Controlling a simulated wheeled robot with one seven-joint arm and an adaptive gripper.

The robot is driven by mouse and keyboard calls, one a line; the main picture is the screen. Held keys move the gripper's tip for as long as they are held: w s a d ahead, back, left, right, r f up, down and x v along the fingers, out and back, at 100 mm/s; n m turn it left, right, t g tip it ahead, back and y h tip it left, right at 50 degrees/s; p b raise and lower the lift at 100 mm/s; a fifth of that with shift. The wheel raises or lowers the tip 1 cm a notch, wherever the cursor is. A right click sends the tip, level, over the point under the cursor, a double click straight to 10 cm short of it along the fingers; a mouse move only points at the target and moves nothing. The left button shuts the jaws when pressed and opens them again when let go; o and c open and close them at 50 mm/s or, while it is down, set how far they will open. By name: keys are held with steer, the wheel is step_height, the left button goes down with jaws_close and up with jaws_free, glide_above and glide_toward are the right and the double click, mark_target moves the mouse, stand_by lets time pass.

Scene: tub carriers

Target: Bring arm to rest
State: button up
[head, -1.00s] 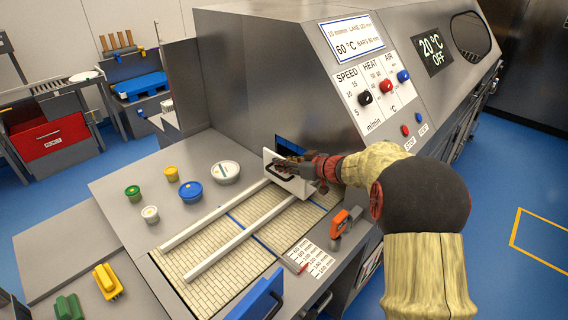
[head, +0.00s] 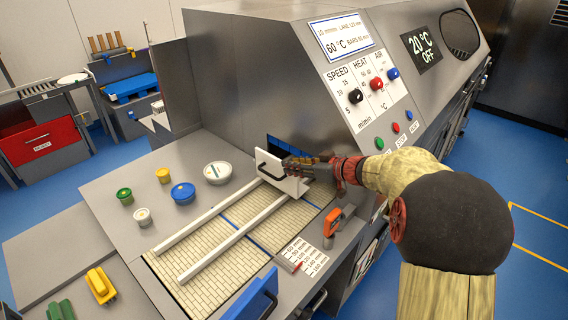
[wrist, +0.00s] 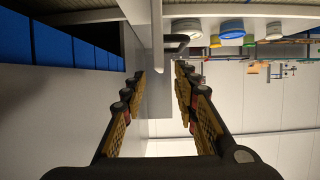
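My gripper (head: 300,166) is in front of the machine's tunnel opening, at the white upright plate with a black handle (head: 282,178). In the wrist view its two fingers (wrist: 160,85) stand apart with nothing held between them. The black handle (wrist: 177,40) shows just beyond the fingertips; I cannot tell whether they touch it. My arm reaches in from the right, bent at a dark round elbow.
Two white rails (head: 222,223) run over the tan belt. Tubs, including a blue one (head: 183,193), stand on the left deck. An orange-handled tool (head: 333,221) lies beside the belt. Control knobs (head: 376,84) are above my arm. Blue floor is free at right.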

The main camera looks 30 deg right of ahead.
steer(key=s+a+r+g+y, duration=0.1)
steer(key=s+a+r+g, duration=0.15)
steer(key=s+a, duration=0.5)
steer(key=s+a+r+g, duration=0.2)
steer(key=s+a+g, duration=0.1)
steer(key=s+a, duration=0.5)
steer(key=s+a+m+g+h, duration=0.1)
steer(key=s+m+h, duration=0.3)
steer(key=s, duration=1.5)
steer(key=shift+a+f+h, duration=0.2)
steer(key=shift+a+h, duration=0.35)
steer(key=shift+h, duration=0.45)
steer(key=shift+g, duration=0.25)
